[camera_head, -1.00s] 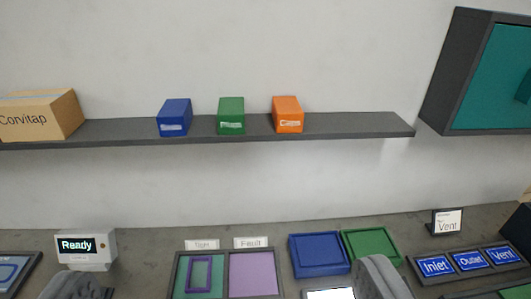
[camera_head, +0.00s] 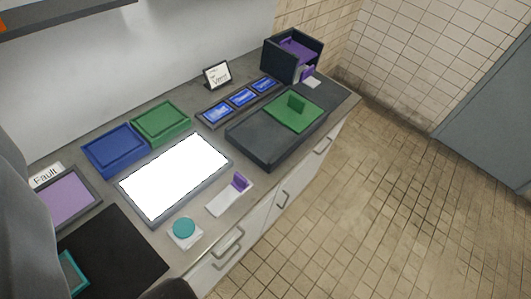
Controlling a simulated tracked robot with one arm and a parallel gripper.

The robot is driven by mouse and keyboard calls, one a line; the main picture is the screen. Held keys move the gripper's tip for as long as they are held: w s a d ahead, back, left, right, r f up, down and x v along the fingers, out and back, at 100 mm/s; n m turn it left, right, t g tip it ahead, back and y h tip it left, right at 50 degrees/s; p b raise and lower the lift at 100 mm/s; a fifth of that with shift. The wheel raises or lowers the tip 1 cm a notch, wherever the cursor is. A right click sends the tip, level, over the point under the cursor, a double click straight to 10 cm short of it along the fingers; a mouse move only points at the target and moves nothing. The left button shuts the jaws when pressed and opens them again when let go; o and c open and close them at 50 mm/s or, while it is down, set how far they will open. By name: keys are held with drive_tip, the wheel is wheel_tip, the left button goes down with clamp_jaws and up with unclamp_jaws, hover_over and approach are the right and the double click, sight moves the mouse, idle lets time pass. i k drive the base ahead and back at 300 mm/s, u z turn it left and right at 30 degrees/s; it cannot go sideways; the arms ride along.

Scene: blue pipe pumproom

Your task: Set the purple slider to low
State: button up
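A purple slider knob (camera_head: 240,183) stands at the far, upper-right end of a short white track (camera_head: 222,203) at the counter's front edge. No low or high marking can be read on it. A second small purple part (camera_head: 306,73) stands by a white plate farther back, beside a dark box. My gripper (camera_head: 100,250) shows as two dark grey fingers, one along the left edge and one at the bottom. The gripper is in the lower left, well apart from the purple slider.
A white lit panel (camera_head: 175,178), a teal round button (camera_head: 184,228) and blue (camera_head: 114,149) and green (camera_head: 161,122) trays surround the slider on its left. A dark tray with a green lid (camera_head: 294,111) lies behind. Tiled floor (camera_head: 370,190) is free on the right.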

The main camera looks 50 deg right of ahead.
sight(240, 183)
drive_tip(key=z, duration=0.35)
drive_tip(key=k, duration=0.9)
drive_tip(key=z, duration=0.1)
drive_tip(key=i, duration=0.8)
drive_tip(key=z, duration=0.25)
